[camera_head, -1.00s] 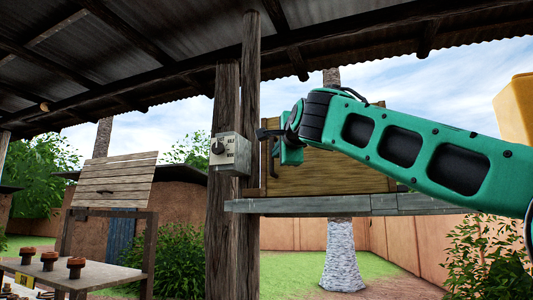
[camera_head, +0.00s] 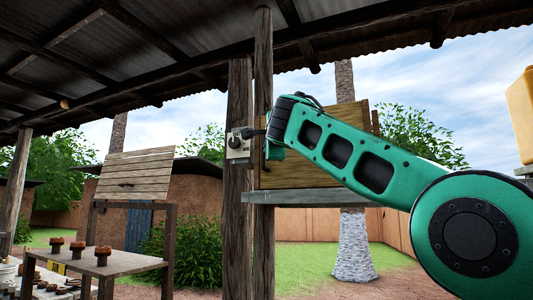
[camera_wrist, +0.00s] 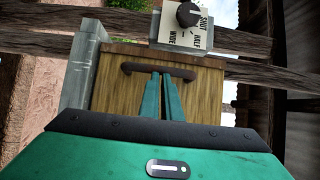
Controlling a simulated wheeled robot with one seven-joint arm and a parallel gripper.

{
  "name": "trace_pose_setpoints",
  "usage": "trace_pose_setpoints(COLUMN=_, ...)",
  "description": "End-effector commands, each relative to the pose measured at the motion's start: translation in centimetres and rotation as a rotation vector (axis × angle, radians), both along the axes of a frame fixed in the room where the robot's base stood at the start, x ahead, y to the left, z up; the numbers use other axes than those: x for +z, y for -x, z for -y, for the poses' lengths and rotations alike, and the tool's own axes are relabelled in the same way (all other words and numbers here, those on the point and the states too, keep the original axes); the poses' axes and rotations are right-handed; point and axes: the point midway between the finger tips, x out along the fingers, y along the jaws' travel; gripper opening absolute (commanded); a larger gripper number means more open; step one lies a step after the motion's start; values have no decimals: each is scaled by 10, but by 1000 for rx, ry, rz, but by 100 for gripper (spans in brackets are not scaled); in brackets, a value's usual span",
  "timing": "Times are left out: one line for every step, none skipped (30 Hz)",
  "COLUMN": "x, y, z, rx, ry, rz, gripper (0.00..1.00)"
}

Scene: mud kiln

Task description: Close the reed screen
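A wooden panel with a horizontal grain, which I take for the reed screen (camera_head: 310,173), stands on a grey ledge (camera_head: 305,197) beside the dark posts. It fills the middle of the wrist view (camera_wrist: 115,95). A dark bar handle (camera_wrist: 135,68) is fixed near its edge by the dial. My gripper (camera_wrist: 161,74) points at the panel, its two teal fingers close together with tips at the middle of the handle. I cannot tell whether they touch it. In the head view my gripper (camera_head: 271,141) is by the panel's left edge, partly hidden by my arm.
A dial box (camera_head: 238,147) marked SHUT, HALF and WIDE sits on the post (camera_head: 238,230) just left of the panel. A table (camera_head: 130,262) with brown pieces and a slatted board (camera_head: 137,175) stand at left. A yellow object (camera_head: 522,110) is at far right.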

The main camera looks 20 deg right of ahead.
Motion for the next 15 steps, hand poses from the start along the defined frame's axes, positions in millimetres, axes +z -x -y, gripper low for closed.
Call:
trace_pose_setpoints(x=-2, y=-3, z=-2, rx=5, ry=3, rz=-2, gripper=0)
trace_pose_setpoints(x=-3, y=-3, z=-3, rx=5, ry=3, rz=-2, gripper=0)
trace_pose_setpoints(x=-3, y=-3, z=-3, rx=6, ry=4, rz=-3, gripper=0)
trace_pose_setpoints(x=-3, y=-2, z=-3, rx=6, ry=4, rz=-3, gripper=0)
trace_pose_setpoints(x=-3, y=-2, z=-4, rx=7, ry=4, rz=-3, gripper=0)
trace_pose_setpoints(x=-3, y=1, z=-4, rx=7, ry=4, rz=-3, gripper=0)
trace_pose_setpoints(x=-2, y=3, z=-5, rx=8, ry=4, rz=-3, gripper=0)
trace_pose_setpoints(x=-2, y=6, z=-5, rx=8, ry=4, rz=-2, gripper=0)
trace_pose_setpoints(x=-1, y=11, z=-6, rx=8, ry=4, rz=-2, gripper=0)
trace_pose_setpoints(x=-1, y=16, z=-6, rx=8, ry=4, rz=-1, gripper=0)
trace_pose_setpoints(x=-1, y=20, z=-6, rx=7, ry=3, rz=0, gripper=0)
trace_pose_setpoints(x=0, y=27, z=-7, rx=7, ry=3, rz=1, gripper=0)
trace_pose_setpoints(x=0, y=33, z=-7, rx=7, ry=3, rz=1, gripper=0)
trace_pose_setpoints(x=0, y=38, z=-8, rx=7, ry=3, rz=1, gripper=0)
trace_pose_setpoints(x=1, y=46, z=-9, rx=7, ry=2, rz=1, gripper=0)
